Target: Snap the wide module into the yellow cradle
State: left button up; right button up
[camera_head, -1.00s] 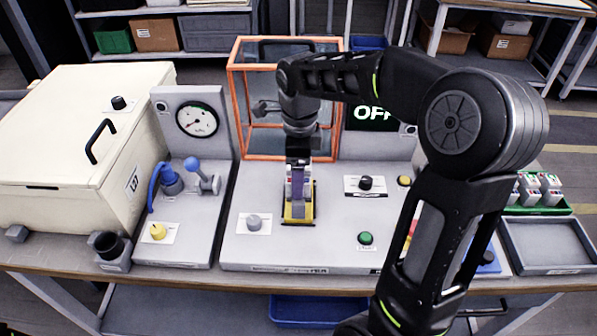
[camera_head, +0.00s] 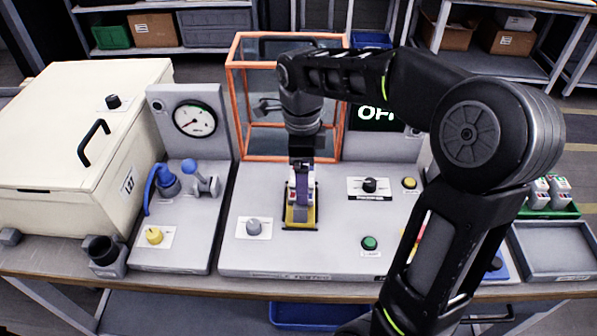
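The yellow cradle (camera_head: 301,226) sits on the grey tester panel, left of the middle knob and button. A light module with a purple part (camera_head: 302,196) stands upright at the cradle, under my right gripper. My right gripper (camera_head: 302,172) points straight down, with its fingers at the module's top and sides. It appears shut on the module, though the fingers are small and dark. I cannot tell whether the module is fully seated in the cradle. My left gripper is not in view.
An orange-framed guard (camera_head: 236,95) stands behind the cradle. A grey knob (camera_head: 253,228), a black knob (camera_head: 369,185) and a green button (camera_head: 369,243) surround it. A green tray of modules (camera_head: 550,211) and an empty grey tray (camera_head: 555,250) lie at right.

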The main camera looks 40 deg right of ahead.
jog(key=shift+t, duration=0.5)
jog(key=r, duration=0.7)
jog(key=shift+w+d+r, duration=0.15)
jog(key=shift+w+r, duration=0.2)
jog(key=shift+r, duration=0.05)
